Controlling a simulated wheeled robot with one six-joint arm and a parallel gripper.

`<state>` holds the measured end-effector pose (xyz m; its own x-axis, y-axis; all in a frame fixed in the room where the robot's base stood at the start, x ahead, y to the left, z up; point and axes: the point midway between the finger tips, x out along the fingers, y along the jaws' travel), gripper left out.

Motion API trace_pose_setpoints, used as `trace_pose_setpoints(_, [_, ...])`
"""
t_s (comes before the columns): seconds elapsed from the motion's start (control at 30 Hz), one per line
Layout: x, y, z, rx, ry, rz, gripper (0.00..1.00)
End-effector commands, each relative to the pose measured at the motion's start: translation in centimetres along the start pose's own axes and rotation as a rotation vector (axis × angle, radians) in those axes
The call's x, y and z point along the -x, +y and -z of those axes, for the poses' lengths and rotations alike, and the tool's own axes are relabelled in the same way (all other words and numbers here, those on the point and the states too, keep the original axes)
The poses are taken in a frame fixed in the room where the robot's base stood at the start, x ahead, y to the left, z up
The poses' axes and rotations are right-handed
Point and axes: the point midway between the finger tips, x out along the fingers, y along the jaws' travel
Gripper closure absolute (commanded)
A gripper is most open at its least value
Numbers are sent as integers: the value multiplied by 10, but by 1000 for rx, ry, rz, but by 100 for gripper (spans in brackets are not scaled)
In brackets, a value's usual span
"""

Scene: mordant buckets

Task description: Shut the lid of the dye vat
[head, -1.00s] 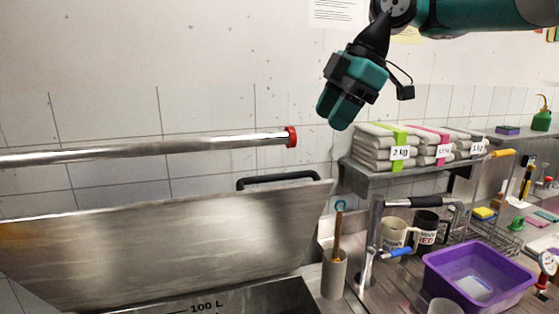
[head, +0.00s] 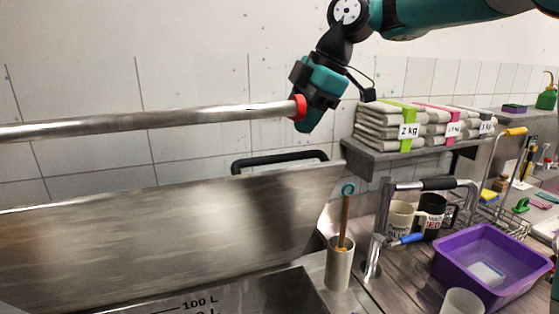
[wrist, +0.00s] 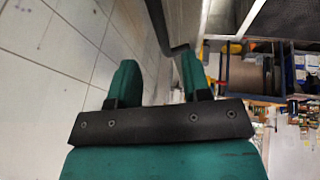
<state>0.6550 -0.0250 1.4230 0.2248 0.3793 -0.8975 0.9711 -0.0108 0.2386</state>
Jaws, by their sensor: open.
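The steel dye vat (head: 262,298) is at the bottom of the head view, with a "100 L" mark inside. Its broad steel lid (head: 170,235) stands raised and open, leaning back towards the wall. A black bar handle (head: 281,156) runs along the lid's upper edge. My gripper (head: 303,127) is up and to the right of the handle, apart from it in the head view. In the wrist view my gripper (wrist: 160,76) is open and empty; a dark bent bar (wrist: 160,25), seemingly the handle, shows beyond and between the fingers.
A steel pipe with a red end cap (head: 299,107) crosses in front of my gripper. A shelf (head: 385,156) with folded cloth stacks is to the right. A brush holder (head: 339,265), mugs and a purple tub (head: 490,258) stand on the right counter.

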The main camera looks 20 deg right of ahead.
Motion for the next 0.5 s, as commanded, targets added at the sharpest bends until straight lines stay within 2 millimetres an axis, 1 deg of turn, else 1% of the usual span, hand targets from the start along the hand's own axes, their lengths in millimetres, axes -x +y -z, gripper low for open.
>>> trace_pose_setpoints(0.03, [-14, -1, 1, 0, 3, 5, 56])
trace_pose_setpoints(0.1, [-30, -1, 1, 2, 1, 5, 56])
trace_pose_setpoints(0.2, [-48, -1, 2, 1, 2, 6, 56])
trace_pose_setpoints(0.3, [-63, 0, 3, 2, 2, 5, 56])
trace_pose_setpoints(0.4, [-74, 0, 3, 3, 2, 3, 56])
trace_pose_setpoints(0.5, [-80, 0, 3, 4, 2, 3, 56])
